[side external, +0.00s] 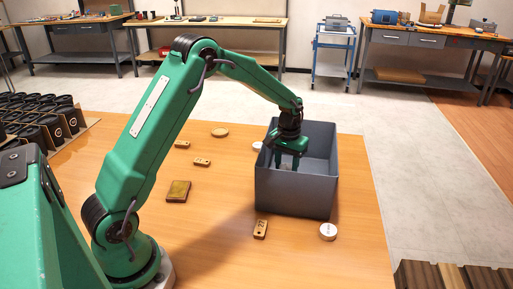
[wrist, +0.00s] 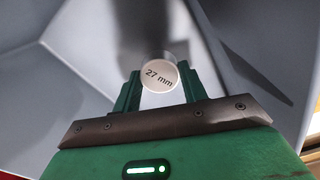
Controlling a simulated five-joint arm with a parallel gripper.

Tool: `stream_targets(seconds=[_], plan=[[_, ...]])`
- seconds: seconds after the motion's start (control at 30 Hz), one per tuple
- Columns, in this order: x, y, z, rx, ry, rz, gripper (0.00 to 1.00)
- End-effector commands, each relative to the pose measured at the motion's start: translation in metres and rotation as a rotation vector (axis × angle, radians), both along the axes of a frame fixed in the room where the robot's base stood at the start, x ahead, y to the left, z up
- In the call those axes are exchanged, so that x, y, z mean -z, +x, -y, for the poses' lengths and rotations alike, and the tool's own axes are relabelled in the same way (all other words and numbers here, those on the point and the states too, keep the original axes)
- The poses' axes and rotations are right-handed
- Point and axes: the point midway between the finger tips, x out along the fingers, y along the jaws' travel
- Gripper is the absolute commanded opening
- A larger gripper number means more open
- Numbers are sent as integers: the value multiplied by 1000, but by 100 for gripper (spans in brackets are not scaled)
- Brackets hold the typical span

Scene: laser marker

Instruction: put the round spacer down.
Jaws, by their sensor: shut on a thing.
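The round spacer (wrist: 159,76) shows in the wrist view as a pale disc marked "27 mm", with a grey cylindrical side behind its face. My gripper (wrist: 157,82) is shut on it, one green finger on each side. In the side external view my gripper (side external: 288,162) points down inside the open grey bin (side external: 293,195), below its rim. The bin's front wall hides the bin floor there, so I cannot tell whether the spacer touches it. Grey bin walls (wrist: 80,50) surround the gripper in the wrist view.
A white disc (side external: 328,231) and a wooden tag (side external: 260,229) lie in front of the bin. Another white disc (side external: 257,146) is at its left. An olive block (side external: 178,191), small wooden tags (side external: 202,162) and a round wooden piece (side external: 220,132) lie left on the table.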

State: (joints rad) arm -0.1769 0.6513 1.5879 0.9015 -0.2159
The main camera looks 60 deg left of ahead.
Motion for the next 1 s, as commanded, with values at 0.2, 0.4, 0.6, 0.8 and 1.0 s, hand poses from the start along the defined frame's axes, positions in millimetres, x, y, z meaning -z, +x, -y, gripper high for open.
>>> stream_targets(seconds=[0.2, 0.4, 0.6, 0.8, 1.0], plan=[[19, -1, 0, 0, 0, -3, 17], [35, 0, 0, 0, 0, -1, 17], [36, 0, 0, 0, 0, 0, 17], [39, 0, 0, 0, 0, -1, 17], [40, 0, 0, 0, 0, -1, 64]])
